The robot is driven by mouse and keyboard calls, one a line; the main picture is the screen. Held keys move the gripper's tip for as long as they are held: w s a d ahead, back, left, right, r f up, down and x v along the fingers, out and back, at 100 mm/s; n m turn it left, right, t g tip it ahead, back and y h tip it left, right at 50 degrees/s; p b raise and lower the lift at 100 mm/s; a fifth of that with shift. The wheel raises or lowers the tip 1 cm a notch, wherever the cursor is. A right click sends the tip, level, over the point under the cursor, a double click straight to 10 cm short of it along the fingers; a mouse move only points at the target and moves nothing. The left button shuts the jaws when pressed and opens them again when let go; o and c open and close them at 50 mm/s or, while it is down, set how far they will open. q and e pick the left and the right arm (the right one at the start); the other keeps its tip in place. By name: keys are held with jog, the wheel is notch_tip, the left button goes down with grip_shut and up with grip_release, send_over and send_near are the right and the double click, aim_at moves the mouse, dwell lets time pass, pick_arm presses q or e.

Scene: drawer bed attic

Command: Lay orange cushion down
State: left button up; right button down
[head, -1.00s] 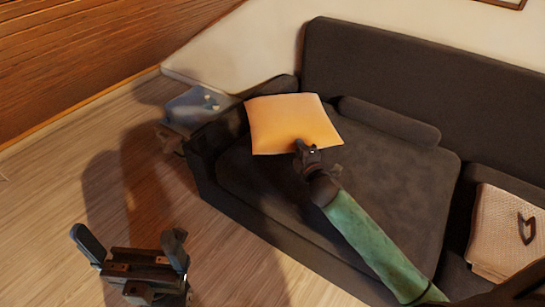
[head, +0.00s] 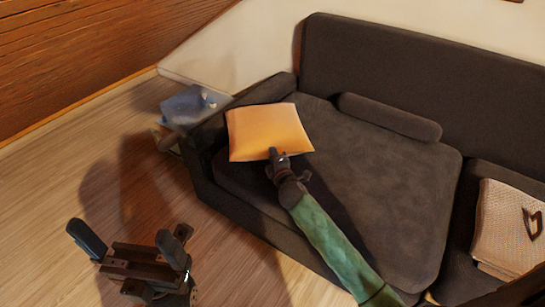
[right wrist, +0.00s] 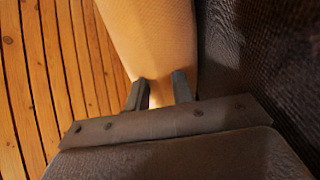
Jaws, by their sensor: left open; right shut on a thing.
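The orange cushion (head: 268,130) is over the left end of the dark sofa (head: 370,190), near its left armrest. My right gripper (head: 277,156) is shut on the cushion's near edge. In the right wrist view the cushion (right wrist: 155,40) runs away from between the two fingers of my right gripper (right wrist: 160,90), with the dark sofa fabric close along its right side. Whether the cushion's underside touches the seat is hidden. My left gripper (head: 130,243) is open and empty above the wooden floor, left of the sofa.
A dark bolster (head: 390,117) lies along the sofa's backrest. A beige woven cushion or blanket (head: 505,225) with a dark heart-like mark is at the right. A bluish box-like thing (head: 190,108) stands beyond the left armrest. The middle of the seat is clear apart from my right arm.

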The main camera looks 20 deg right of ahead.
jog(key=shift+f, duration=0.15)
jog(key=shift+f, duration=0.5)
jog(key=c, duration=1.2)
grip_release()
jog(key=shift+f, duration=0.15)
